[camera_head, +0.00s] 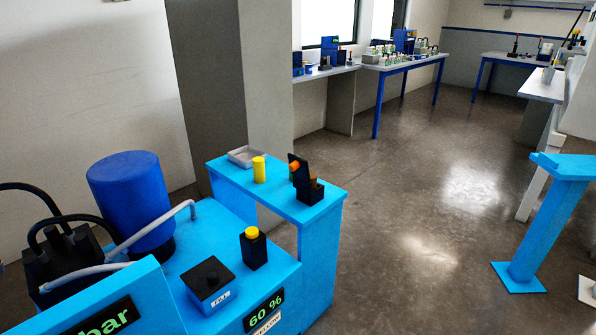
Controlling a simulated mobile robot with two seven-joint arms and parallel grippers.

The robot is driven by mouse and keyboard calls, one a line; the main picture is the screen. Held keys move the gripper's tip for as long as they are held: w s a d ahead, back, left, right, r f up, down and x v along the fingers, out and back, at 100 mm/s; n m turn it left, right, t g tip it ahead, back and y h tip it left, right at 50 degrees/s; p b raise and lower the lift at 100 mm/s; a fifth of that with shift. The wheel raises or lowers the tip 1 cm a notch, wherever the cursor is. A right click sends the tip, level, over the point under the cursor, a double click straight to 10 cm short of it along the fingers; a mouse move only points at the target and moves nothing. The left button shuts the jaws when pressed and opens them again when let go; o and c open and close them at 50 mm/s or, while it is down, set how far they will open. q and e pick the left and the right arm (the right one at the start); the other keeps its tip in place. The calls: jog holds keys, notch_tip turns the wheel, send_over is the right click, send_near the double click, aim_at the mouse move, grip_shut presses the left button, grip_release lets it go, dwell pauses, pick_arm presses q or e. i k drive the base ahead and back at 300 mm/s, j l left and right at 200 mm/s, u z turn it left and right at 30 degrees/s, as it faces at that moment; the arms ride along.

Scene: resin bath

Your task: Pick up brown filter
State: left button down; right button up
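I cannot make out a clearly brown filter. A yellow upright cylinder (259,170) stands on the blue bench (290,207) in front of the machine's back edge. To its right, a black holder (309,192) with an upright black plate has orange-brown parts (295,170) on it, too small to identify. A shallow grey tray (246,155) lies behind the yellow cylinder, and its inside is hard to see. Neither of my grippers is in view.
A blue machine carries a dark blue cylinder (131,200), grey and black hoses, a black box (209,283) and a yellow-topped black block (253,248). A blue stand (544,220) is at right. Lab tables line the back. The middle floor (420,200) is clear.

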aim_at(313, 176)
jog(key=u, duration=0.5)
jog(key=i+l+u, duration=0.25)
jog(key=l+u, duration=0.2)
jog(key=i+l+u, duration=0.1)
jog(key=l+u, duration=0.15)
jog(key=i+l+u, duration=0.1)
jog(key=l, duration=0.4)
jog(key=l+u, duration=0.15)
jog(key=l, duration=0.3)
jog(key=i, duration=0.05)
